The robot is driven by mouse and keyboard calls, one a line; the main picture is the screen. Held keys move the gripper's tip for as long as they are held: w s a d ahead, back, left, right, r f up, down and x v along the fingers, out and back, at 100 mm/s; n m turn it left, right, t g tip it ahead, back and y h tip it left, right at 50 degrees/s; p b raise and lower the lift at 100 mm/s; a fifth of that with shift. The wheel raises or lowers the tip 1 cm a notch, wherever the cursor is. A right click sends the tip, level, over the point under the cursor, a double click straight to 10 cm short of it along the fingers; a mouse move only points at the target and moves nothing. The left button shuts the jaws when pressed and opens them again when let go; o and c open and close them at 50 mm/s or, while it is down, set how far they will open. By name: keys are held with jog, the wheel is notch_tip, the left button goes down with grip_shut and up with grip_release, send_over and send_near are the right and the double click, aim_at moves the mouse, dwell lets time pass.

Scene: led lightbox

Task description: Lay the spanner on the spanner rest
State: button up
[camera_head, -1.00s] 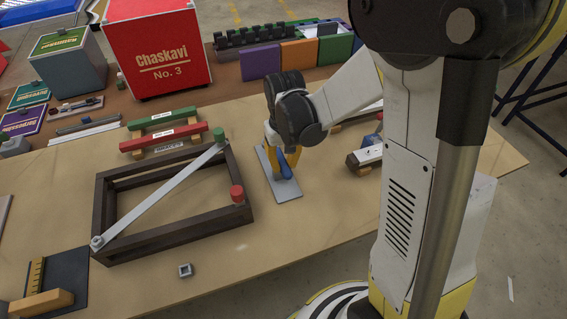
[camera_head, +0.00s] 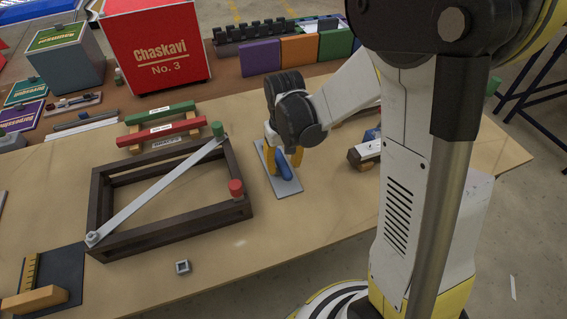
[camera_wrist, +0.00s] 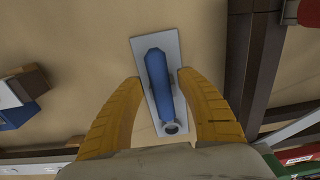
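The spanner (camera_head: 284,167) appears to be the blue-handled tool with a grey ring end. It lies lengthwise over a flat grey plate (camera_head: 291,188), which seems to be the spanner rest, on the tan table. In the wrist view, the blue handle (camera_wrist: 158,80) lies within the plate's outline (camera_wrist: 137,52), with the ring toward my gripper's base. My gripper (camera_head: 284,158) points down over the plate. Its yellow fingers (camera_wrist: 160,82) stand on either side of the handle, with gaps visible on both sides. Whether the spanner fully touches the plate is hard to tell.
A dark frame (camera_head: 180,232) with a diagonal grey bar stands left of the plate. Green (camera_head: 160,113) and red (camera_head: 162,132) bars lie behind it. A wooden block piece (camera_head: 364,155) sits to the right. The table in front of the plate is clear.

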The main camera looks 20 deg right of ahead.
notch_tip(320, 180, up, 12)
dwell(0.6)
jog(key=shift+s, duration=0.1)
jog(key=s+r+t, duration=0.5)
jog(key=s+t, duration=0.1)
jog(key=s, duration=0.6)
jog(key=shift+s+t, duration=0.3)
jog(key=shift+t, duration=0.1)
dwell(0.5)
